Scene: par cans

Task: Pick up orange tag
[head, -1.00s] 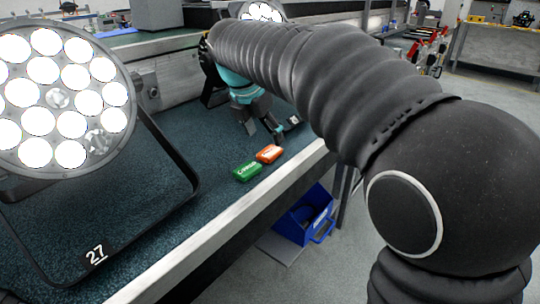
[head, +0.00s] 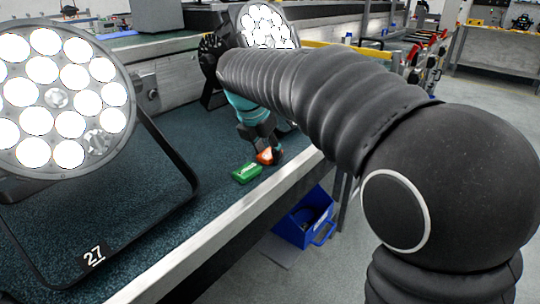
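The orange tag (head: 265,157) lies on the dark blue-green bench mat near the front edge, right beside a green tag (head: 246,172). My gripper (head: 268,152) is down at the orange tag, with its fingers around or just over it and partly hiding it. The fingers are small and partly covered by my arm, so I cannot tell whether they are closed on the tag.
A large par can (head: 58,100) with a black yoke marked 27 stands at the left. Another par can (head: 264,27) stands behind my arm. The bench's metal front edge (head: 215,252) runs close by. A blue bin (head: 305,218) sits below.

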